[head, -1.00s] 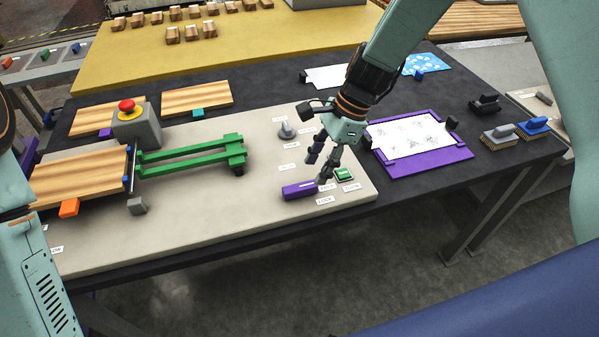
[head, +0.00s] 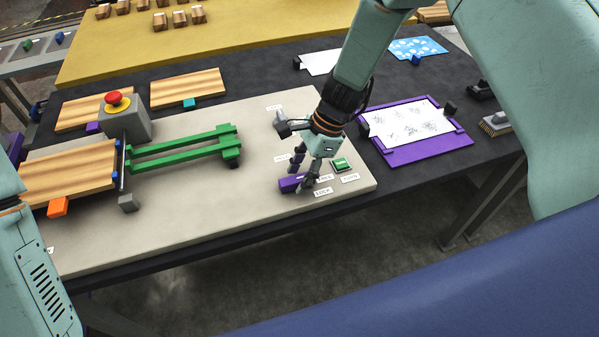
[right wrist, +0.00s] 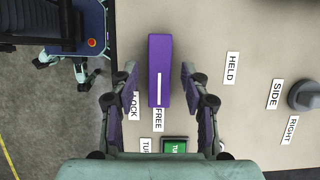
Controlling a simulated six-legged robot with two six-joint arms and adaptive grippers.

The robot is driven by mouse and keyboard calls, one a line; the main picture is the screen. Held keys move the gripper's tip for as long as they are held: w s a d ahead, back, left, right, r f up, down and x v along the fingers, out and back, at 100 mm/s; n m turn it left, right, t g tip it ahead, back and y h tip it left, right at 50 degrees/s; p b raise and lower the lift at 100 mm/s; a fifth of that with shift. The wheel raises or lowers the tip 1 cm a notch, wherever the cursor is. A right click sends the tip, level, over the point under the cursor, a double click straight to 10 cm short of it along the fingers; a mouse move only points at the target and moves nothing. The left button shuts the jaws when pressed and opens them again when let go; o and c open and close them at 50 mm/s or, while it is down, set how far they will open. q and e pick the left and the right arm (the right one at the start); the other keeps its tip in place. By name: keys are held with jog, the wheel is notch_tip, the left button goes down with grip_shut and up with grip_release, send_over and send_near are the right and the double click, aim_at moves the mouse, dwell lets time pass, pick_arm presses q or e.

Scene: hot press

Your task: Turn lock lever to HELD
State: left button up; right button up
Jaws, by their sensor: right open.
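The purple lock lever (head: 290,184) lies on the beige board near its front right corner. In the right wrist view the lever (right wrist: 160,70) is a long purple bar with a white line that ends by the FREE label (right wrist: 158,119). The LOCK label (right wrist: 134,106) is to its left and the HELD label (right wrist: 231,68) to its right. My right gripper (head: 299,178) is open and low over the lever, with one finger on each side. In the right wrist view a gap shows on both sides of the lever. My left gripper is out of view.
A green button (head: 341,164) sits right of the lever, close to my gripper. A grey knob (right wrist: 305,95) is beyond the HELD label. A green linkage (head: 185,148) and an emergency stop box (head: 125,122) stand to the left. A purple-framed tray (head: 430,152) lies to the right.

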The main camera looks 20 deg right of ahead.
jog(key=shift+s+a, duration=0.2)
jog(key=shift+c, duration=1.1)
jog(key=shift+w+d+f, duration=0.1)
jog(key=shift+w+d, duration=0.05)
jog(key=shift+w, duration=0.05)
jog(key=c, duration=0.4)
grip_shut()
